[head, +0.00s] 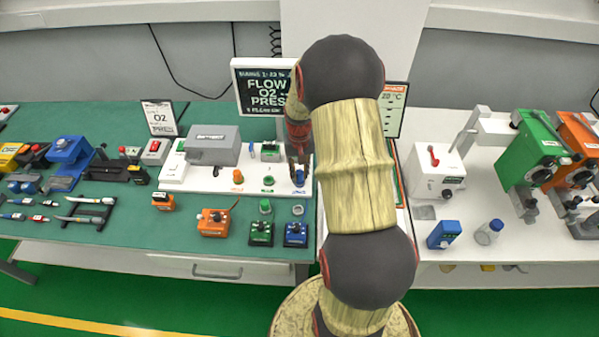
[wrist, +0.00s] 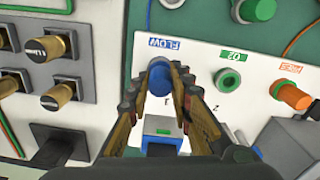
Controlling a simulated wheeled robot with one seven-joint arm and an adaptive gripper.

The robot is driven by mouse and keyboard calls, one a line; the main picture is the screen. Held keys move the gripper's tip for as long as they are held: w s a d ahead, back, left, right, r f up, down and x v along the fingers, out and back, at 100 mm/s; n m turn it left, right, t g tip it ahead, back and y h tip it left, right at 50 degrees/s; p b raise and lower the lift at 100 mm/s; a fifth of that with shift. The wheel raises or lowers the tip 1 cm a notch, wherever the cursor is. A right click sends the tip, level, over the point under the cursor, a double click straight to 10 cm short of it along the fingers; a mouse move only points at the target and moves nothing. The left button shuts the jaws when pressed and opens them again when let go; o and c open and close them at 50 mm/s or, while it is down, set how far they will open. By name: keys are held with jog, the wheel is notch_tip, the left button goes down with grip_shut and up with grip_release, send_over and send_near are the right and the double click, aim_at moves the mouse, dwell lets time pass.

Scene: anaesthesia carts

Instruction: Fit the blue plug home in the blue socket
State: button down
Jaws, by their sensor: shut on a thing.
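My gripper (wrist: 160,80) points down at the white panel, its fingers closed on either side of a round blue plug (wrist: 158,74). The plug is beside the blue FLOW label, where the blue socket would lie; the fingers and plug hide the socket, and I cannot tell how deep the plug sits. In the head view my gripper (head: 299,166) is over the right end of the panel, with blue (head: 298,179) showing just under its fingertips.
The green O2 socket (wrist: 229,80) and an orange plug (wrist: 293,96) are beside it on the white panel (head: 210,184). A grey box (head: 212,145) stands behind. Dark-and-brass knobs (wrist: 52,46) are left in the wrist view. Small orange (head: 213,222), green (head: 261,233) and blue (head: 296,234) boxes stand in front.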

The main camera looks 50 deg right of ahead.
aim_at(299, 172)
jog(key=shift+f+b, duration=0.35)
jog(key=shift+f, duration=0.45)
jog(key=c, duration=1.5)
grip_release()
jog(key=shift+c, duration=0.2)
jog(key=shift+r, duration=0.1)
notch_tip(299, 172, up, 12)
